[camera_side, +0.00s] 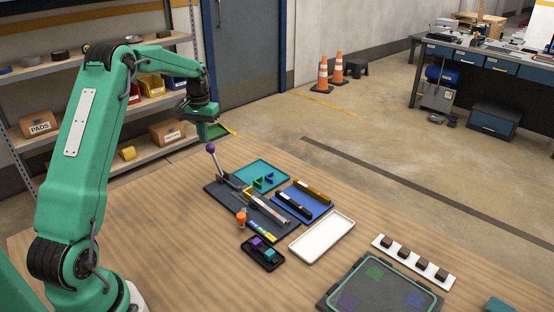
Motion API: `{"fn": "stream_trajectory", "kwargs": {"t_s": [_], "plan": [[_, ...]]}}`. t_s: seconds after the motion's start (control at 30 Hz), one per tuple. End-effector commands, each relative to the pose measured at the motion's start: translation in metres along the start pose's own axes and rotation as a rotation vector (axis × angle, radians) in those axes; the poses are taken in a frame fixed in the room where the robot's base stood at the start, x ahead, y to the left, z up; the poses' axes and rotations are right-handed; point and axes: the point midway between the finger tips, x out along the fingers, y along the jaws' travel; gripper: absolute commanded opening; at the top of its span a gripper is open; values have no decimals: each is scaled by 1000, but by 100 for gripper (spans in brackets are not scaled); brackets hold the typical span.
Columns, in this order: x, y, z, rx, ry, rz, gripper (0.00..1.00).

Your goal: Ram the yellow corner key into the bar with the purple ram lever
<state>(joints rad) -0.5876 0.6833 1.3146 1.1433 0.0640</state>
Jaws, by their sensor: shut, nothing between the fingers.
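The purple ram lever (211,148) stands up at the left end of a dark fixture (215,192), its round purple knob on top. A pale bar (271,210) lies in the fixture. A small yellow piece (248,192), which looks like the corner key, is at the bar's lever-side end; I cannot tell how far it sits in the bar. My gripper (214,133) is shut and empty, just above the purple knob in the picture. Whether it touches the knob is not clear.
An orange knob (241,213) stands at the fixture's front edge. A teal tray (282,170) with green pieces, a blue tray (322,212) with bars, a small black tray (250,254) with blocks and an empty white tray (322,237) surround the fixture. The table's left front is clear.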

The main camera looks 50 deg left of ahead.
Motion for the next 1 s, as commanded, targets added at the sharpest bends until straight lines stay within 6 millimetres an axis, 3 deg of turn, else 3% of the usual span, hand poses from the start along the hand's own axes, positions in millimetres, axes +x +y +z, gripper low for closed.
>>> {"fn": "stream_trajectory", "kwargs": {"t_s": [1.0], "plan": [[35, 0, 0, 0, -1, 0, 0]]}}
